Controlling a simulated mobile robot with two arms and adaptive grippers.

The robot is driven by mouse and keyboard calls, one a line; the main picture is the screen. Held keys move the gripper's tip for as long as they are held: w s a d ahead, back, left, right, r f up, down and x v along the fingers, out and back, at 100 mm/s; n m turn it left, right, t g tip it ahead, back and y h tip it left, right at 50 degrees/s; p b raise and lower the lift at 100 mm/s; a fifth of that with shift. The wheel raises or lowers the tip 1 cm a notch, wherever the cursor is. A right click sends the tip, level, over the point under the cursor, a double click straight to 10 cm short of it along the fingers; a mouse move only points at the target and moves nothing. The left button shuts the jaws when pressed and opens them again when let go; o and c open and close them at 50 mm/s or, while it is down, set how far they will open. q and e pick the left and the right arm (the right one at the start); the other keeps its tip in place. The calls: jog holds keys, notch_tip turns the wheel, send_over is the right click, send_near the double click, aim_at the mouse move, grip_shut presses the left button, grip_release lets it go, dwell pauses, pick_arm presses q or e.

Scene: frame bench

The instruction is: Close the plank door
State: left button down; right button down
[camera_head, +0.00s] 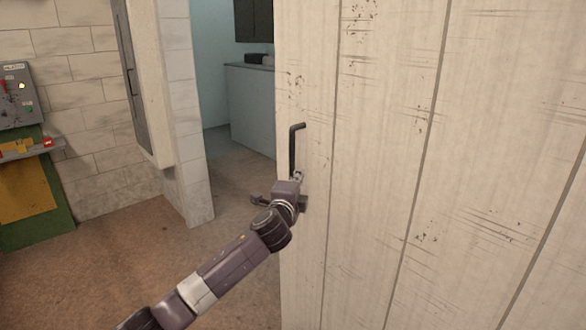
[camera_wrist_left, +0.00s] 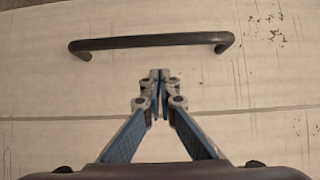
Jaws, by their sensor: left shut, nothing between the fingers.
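The plank door (camera_head: 400,160) is pale, scuffed wood with dark seams and fills the right half of the head view. It stands open, with the doorway and a room showing to its left. Its black bar handle (camera_head: 292,150) is near the door's left edge; the handle also shows across the top of the left wrist view (camera_wrist_left: 150,42). My left gripper (camera_head: 298,176) is just below the handle, close to the door face. In the left wrist view its fingertips (camera_wrist_left: 159,76) are together and empty, apart from the bar. My right gripper is not in view.
A white tiled wall end (camera_head: 185,110) stands left of the opening. Inside are a grey counter (camera_head: 250,105) and a dark cabinet (camera_head: 253,20). A green machine with a control panel (camera_head: 18,95) is at the far left. The brown floor (camera_head: 130,260) between is clear.

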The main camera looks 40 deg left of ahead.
aim_at(292, 169)
pick_arm(q)
jog(key=shift+w+a+p, duration=0.3)
jog(key=shift+w+a, duration=0.35)
jog(key=shift+a, duration=0.3)
jog(key=shift+w+a+p, duration=0.25)
jog(key=shift+w+a, duration=0.35)
jog(key=shift+a, duration=0.5)
